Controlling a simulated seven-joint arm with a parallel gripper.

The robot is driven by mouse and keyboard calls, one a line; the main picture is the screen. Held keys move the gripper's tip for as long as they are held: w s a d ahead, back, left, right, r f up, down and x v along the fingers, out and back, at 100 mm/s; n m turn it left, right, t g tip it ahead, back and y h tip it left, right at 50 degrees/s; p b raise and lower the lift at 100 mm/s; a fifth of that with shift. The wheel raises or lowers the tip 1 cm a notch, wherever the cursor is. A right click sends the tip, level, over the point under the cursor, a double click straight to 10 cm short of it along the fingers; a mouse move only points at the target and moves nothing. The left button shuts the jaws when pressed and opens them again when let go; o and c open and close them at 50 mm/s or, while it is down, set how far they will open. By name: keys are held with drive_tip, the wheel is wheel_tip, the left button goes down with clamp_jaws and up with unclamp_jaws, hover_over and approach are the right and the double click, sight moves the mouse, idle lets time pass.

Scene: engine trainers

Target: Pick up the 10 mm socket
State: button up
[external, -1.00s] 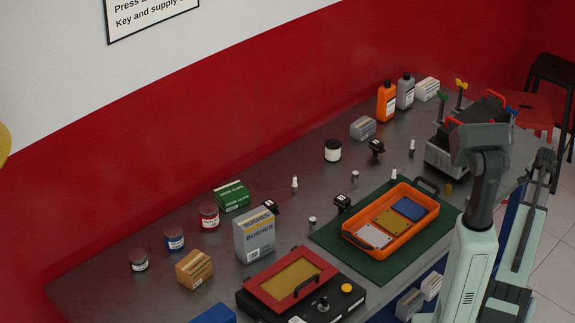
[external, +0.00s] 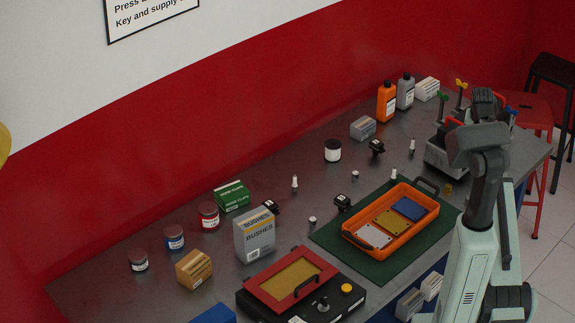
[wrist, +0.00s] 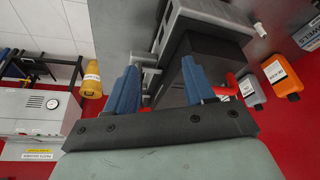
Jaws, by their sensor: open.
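Two small silvery cylinders (external: 312,221) (external: 355,175) stand apart on the grey bench in the external view. They look like sockets, but no size mark is readable, so I cannot tell which is the 10 mm one. A small brass-coloured piece (external: 448,188) stands beyond the orange tray. In the wrist view my gripper (wrist: 163,77) is open, with its two blue fingers apart and nothing seen held between them. A grey and black case with red handles (wrist: 200,40) lies beyond the fingers. My arm hides much of the gripper in the external view.
The orange tray (external: 347,236) sits on a green mat (external: 325,239). Upright spark plugs, black parts, jars and boxes are spread over the bench. Orange (external: 387,103) and grey (external: 405,93) bottles stand at the back. Bare bench (external: 345,128) shows between the items.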

drive_tip(key=a+f+n+y, duration=0.1)
drive_tip(key=a+n, duration=0.1)
drive_tip(key=a, duration=1.4)
drive_tip(key=n+g, duration=0.4)
drive_tip(key=n, duration=0.2)
hover_over(313, 219)
drive_tip(key=f, duration=1)
drive_tip(key=shift+w+d+f, duration=0.2)
drive_tip(key=shift+w+f, duration=0.2)
drive_tip(key=shift+s+a+f, duration=0.15)
drive_tip(key=shift+s+f, duration=0.05)
drive_tip(key=shift+f, duration=1.15)
drive_tip(key=shift+s+a+f, duration=0.15)
drive_tip(key=shift+f, duration=1.15)
drive_tip(key=shift+c, duration=0.2)
clamp_jaws()
